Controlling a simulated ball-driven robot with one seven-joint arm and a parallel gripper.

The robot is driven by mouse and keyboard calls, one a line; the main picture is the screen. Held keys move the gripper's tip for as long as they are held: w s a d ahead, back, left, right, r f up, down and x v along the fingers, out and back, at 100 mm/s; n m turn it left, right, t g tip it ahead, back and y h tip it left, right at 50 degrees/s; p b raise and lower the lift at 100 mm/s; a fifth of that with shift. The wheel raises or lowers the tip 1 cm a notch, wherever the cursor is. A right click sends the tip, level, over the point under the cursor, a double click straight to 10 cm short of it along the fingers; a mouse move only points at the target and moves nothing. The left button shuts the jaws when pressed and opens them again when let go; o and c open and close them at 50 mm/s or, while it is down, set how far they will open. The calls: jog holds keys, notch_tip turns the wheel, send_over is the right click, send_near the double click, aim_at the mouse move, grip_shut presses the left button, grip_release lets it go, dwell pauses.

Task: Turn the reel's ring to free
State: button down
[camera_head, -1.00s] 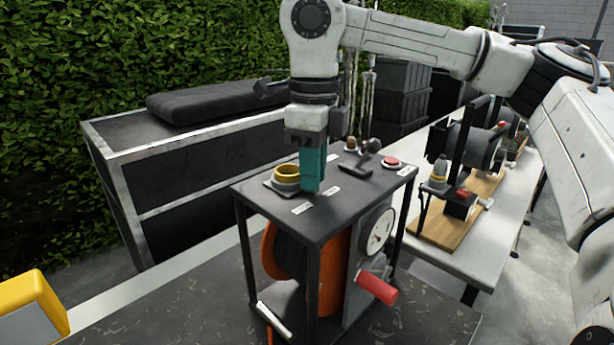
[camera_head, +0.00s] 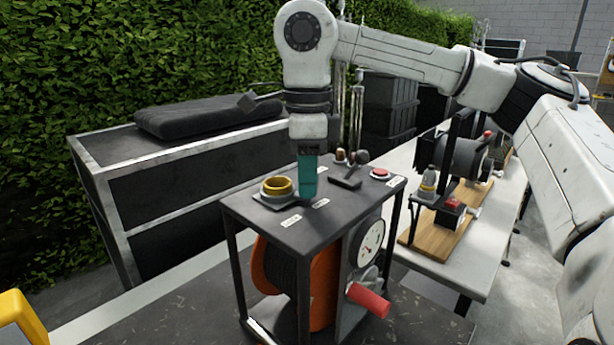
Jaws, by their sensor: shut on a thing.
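The reel stand has a dark top plate (camera_head: 270,220) on a black frame, with an orange reel (camera_head: 325,275) below. A yellow ring (camera_head: 278,187) sits on a grey base at the top plate's left. Small white labels (camera_head: 291,221) lie near it. My gripper (camera_head: 307,198) points straight down, with teal fingers just right of the yellow ring, their tips at the plate. The fingers are shut on a small part that they hide, between two labels. I cannot tell if they touch the yellow ring.
On the plate are a black lever (camera_head: 347,180), a red button (camera_head: 380,173) and small knobs. A dial gauge (camera_head: 371,248) and red crank handle (camera_head: 368,300) are at the front right. A white bench (camera_head: 420,225) with gear stands right; a dark cabinet (camera_head: 190,200) stands left.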

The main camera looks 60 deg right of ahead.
jog(key=c, duration=1.1)
grip_release()
jog(key=shift+o, duration=0.2)
notch_tip(320, 180, up, 11)
jog(key=shift+f, duration=0.15)
